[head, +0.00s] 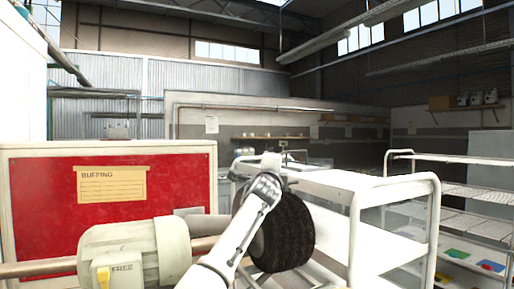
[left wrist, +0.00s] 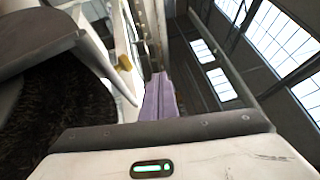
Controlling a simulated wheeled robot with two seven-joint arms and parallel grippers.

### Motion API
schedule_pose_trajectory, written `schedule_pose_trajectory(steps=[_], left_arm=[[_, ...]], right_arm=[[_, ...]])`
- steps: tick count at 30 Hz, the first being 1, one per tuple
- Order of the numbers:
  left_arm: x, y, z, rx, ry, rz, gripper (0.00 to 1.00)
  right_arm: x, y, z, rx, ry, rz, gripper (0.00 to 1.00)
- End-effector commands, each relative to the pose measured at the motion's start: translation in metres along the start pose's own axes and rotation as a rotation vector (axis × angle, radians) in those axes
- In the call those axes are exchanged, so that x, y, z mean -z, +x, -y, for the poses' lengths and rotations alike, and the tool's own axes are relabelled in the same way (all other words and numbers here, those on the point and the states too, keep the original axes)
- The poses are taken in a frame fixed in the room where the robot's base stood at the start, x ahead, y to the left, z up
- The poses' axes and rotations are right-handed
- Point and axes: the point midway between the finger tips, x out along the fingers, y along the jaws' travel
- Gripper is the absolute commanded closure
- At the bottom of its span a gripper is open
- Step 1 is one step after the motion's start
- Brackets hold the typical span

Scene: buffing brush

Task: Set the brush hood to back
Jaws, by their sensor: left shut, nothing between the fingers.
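The buffing machine has a pale grey-green motor housing (head: 128,254) with a yellow switch (head: 103,277) by the word FREE. Its dark bristle brush (head: 289,232) is on the shaft to the right. The brush also fills the left side of the left wrist view (left wrist: 70,115). A grey curved part (left wrist: 35,38), which looks like the hood, shows above the bristles there. In the head view my arm covers that area, so I cannot tell the hood's setting. My left gripper (head: 271,162) is above the brush; its purple fingers (left wrist: 160,92) are shut and empty. My right gripper is out of view.
A red panel (head: 40,215) with a BUFFING sign (head: 111,184) stands behind the machine. A white cart (head: 437,225) stands close to the right of the brush. A wire shelf rack (head: 485,195) with coloured bins is farther right.

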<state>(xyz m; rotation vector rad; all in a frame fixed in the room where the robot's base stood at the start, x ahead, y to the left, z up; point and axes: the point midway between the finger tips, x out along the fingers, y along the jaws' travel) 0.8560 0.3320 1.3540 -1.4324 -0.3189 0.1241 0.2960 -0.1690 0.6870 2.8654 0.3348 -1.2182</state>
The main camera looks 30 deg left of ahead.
Motion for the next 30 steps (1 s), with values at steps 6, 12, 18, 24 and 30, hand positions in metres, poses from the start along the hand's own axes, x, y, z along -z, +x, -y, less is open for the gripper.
schedule_pose_trajectory(steps=[6,12,18,24,30], left_arm=[[-0.004,-0.024,0.013,0.005,-0.002,0.001,1.0],[-0.007,-0.052,0.03,0.005,0.0,-0.001,1.0],[-0.012,-0.088,0.054,0.006,-0.001,-0.001,1.0],[-0.018,-0.129,0.08,0.007,0.0,0.0,1.0],[-0.022,-0.157,0.098,0.004,0.0,0.0,1.0]], right_arm=[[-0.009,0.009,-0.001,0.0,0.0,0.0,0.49],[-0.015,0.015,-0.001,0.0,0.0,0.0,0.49],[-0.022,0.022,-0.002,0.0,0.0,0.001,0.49],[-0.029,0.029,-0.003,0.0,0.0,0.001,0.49],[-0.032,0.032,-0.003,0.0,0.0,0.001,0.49]])
